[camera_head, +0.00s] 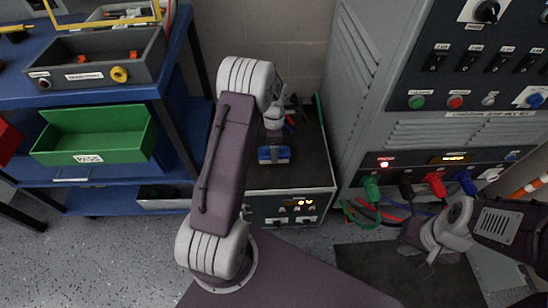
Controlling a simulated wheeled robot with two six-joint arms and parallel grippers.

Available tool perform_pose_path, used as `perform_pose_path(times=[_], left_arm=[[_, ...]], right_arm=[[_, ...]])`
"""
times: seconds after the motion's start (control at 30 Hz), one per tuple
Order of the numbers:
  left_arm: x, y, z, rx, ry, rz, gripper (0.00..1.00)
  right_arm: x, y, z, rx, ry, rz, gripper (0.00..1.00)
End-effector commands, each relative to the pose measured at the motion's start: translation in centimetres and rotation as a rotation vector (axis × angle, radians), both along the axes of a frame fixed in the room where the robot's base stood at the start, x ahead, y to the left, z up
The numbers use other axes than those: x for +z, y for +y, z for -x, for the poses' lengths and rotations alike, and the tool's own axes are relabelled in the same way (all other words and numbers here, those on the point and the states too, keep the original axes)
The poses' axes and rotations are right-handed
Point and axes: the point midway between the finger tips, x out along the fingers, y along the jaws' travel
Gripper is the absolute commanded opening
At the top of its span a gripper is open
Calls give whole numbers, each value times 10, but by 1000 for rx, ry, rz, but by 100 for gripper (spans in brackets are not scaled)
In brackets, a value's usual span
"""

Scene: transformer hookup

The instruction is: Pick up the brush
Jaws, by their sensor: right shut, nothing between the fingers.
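What looks like the brush, a small blue block with a greyish upper part (273,154), lies on the dark top of a grey box in the middle. My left arm reaches over this box, and my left gripper (287,118) is just behind the brush, partly hidden by its own wrist. I cannot tell whether its fingers are open or touch the brush. My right gripper (432,258) is at the right, in front of the cabinet, shut and empty, well away from the brush.
The grey box (318,185) has a lit display on its front. A tall control cabinet (352,75) with coloured plugs and cables (375,190) stands at right. A blue shelf (120,178) at left holds a green bin (90,158) and a grey tray (150,60).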

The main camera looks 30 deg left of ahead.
Motion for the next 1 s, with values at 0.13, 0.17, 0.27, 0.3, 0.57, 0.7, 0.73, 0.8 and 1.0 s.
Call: perform_pose_path(times=[0.13, 0.17, 0.27, 0.3, 0.57, 0.7, 0.73, 0.8, 1.0], left_arm=[[-18, 0, 0, 0, 1, 1, 71], [-17, 0, 0, 0, 0, 0, 71], [-16, 0, 0, 0, 0, 0, 71], [-16, 0, 0, 0, 0, 0, 63], [-16, 0, 0, 0, 0, 0, 0], [-16, 0, 0, 0, 0, 0, 0], [-15, 0, 0, 0, 0, 0, 0], [-12, 0, 0, 0, 0, 0, 0], [17, 0, 0, 0, -2, 0, 0]], right_arm=[[-10, 0, 0, 0, 0, 0, 0], [-9, 0, 0, 0, 0, 0, 0], [-8, 0, 0, 0, 0, 0, 0], [-8, 0, 0, 0, 0, 0, 0], [-8, 0, 0, 0, 0, 0, 0], [-8, 0, 0, 0, 0, 0, 0], [-7, 0, 0, 0, 0, 0, 0], [-5, 0, 0, 0, 0, 0, 0], [12, 0, 0, 0, 0, 0, 0]])
